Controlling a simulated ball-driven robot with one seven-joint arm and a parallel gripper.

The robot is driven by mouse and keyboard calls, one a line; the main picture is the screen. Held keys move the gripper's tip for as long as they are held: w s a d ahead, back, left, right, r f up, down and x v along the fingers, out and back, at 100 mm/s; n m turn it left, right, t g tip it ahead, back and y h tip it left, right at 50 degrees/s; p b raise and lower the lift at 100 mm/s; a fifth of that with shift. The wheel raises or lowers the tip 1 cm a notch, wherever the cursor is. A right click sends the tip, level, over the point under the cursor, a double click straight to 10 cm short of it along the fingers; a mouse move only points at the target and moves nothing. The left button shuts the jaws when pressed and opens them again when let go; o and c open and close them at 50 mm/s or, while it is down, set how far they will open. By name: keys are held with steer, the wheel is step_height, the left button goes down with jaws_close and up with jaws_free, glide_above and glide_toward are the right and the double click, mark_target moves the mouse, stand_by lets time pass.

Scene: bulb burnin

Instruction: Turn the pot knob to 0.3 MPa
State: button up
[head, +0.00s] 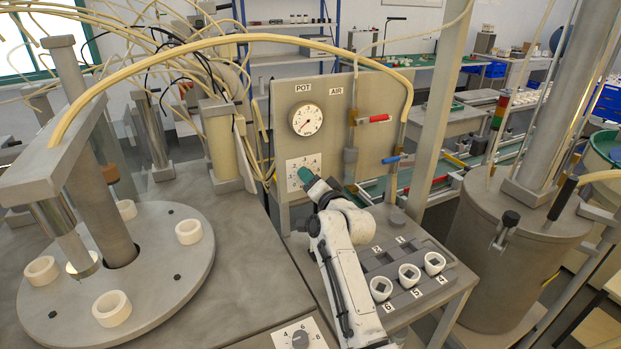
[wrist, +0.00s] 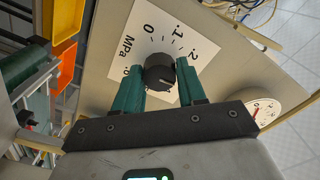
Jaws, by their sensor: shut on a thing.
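The black pot knob (wrist: 160,73) sits on a white scale plate (wrist: 190,40) marked MPa. In the wrist view 0, .1 and .2 can be read; other marks are partly hidden by my fingers. The knob's pointer cannot be made out. My gripper (wrist: 159,84) has its two green fingers on either side of the knob, shut on it. In the head view my gripper (head: 307,177) reaches the scale plate (head: 294,163) on the upright panel and hides the knob. The pot gauge (head: 306,119) above has a red needle pointing to the lower left.
Right of the gauge are a red-handled valve (head: 374,119) and a blue-handled valve (head: 392,160). Below my arm, a dark tray (head: 405,258) holds several white sockets. A second dial knob (head: 300,340) is at the bottom. A round plate (head: 180,285) stands left.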

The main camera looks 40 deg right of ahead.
steer(key=shift+m, duration=0.5)
steer(key=o, duration=1)
steer(key=shift+o, duration=0.2)
steer(key=b+v, duration=0.1)
steer(key=v, duration=0.9)
steer(key=shift+s, duration=0.4)
steer(key=shift+a, duration=0.15)
